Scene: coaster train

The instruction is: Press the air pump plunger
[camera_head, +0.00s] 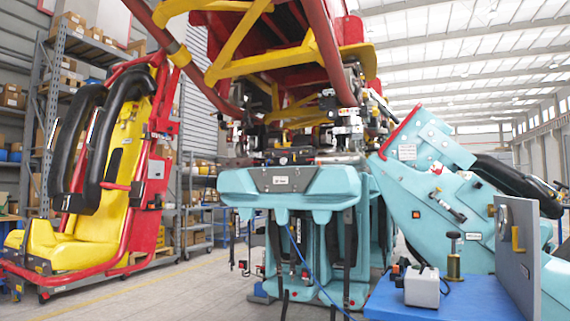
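What looks like the air pump (454,266) is a small brass-coloured body standing upright on a blue table (400,306) at the lower right. Its plunger (453,238) is a thin rod topped with a dark knob, and it stands up clear of the body. Nothing touches the knob. Neither of my grippers shows in this view.
A pale box (422,288) with a dark cable sits left of the pump. An upright grey panel (517,260) with a yellow handle stands to its right. A turquoise machine (440,205) rises behind the table. A yellow-red seat (90,215) stands at left.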

